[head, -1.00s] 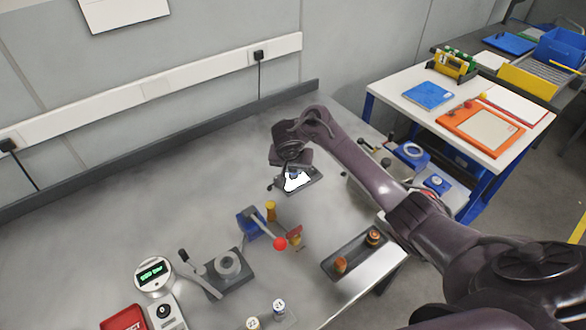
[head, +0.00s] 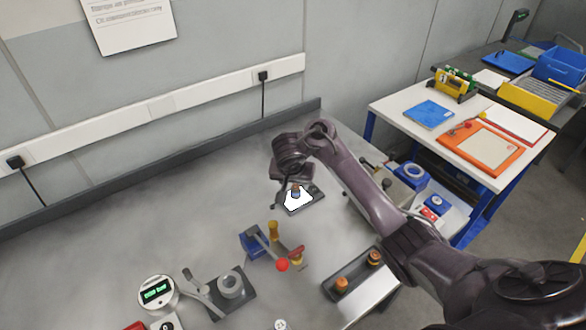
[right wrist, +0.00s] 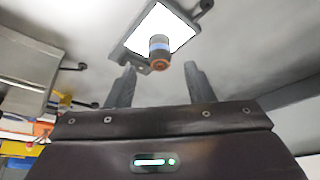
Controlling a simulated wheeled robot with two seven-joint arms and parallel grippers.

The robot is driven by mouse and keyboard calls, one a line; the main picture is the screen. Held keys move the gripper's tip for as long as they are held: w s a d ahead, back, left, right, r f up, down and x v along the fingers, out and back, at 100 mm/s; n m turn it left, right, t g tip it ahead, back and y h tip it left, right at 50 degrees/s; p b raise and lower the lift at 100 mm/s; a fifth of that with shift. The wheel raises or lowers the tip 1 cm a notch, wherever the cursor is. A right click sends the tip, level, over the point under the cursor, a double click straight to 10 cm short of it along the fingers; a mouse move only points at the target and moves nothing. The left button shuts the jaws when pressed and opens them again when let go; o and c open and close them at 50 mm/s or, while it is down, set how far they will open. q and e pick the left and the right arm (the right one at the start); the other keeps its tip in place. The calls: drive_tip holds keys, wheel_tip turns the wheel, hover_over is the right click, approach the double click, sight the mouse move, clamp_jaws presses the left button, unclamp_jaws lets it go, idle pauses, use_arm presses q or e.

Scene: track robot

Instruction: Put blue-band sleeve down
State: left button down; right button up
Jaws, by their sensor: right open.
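The blue-band sleeve (head: 296,191) stands on a bright white plate (head: 299,203) set in a dark frame on the bench. My right gripper (head: 288,178) is just behind the sleeve in the head view. In the right wrist view its two fingers (right wrist: 159,84) are spread, with nothing between them, and the sleeve sits a little beyond the tips. My left gripper is not in view.
A blue fixture (head: 254,242) with a red-knobbed lever and a yellow post stands nearer. A dark tray (head: 358,276) holds two orange-topped pieces. A round gauge (head: 157,291) and a grey lever device (head: 229,287) are at front left. The bench left of the plate is clear.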

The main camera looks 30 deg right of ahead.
drive_tip(key=p+v, duration=0.4)
drive_tip(key=v, duration=0.3)
drive_tip(key=shift+r, duration=0.3)
drive_tip(key=shift+s+a, duration=0.1)
drive_tip(key=shift+s, duration=0.05)
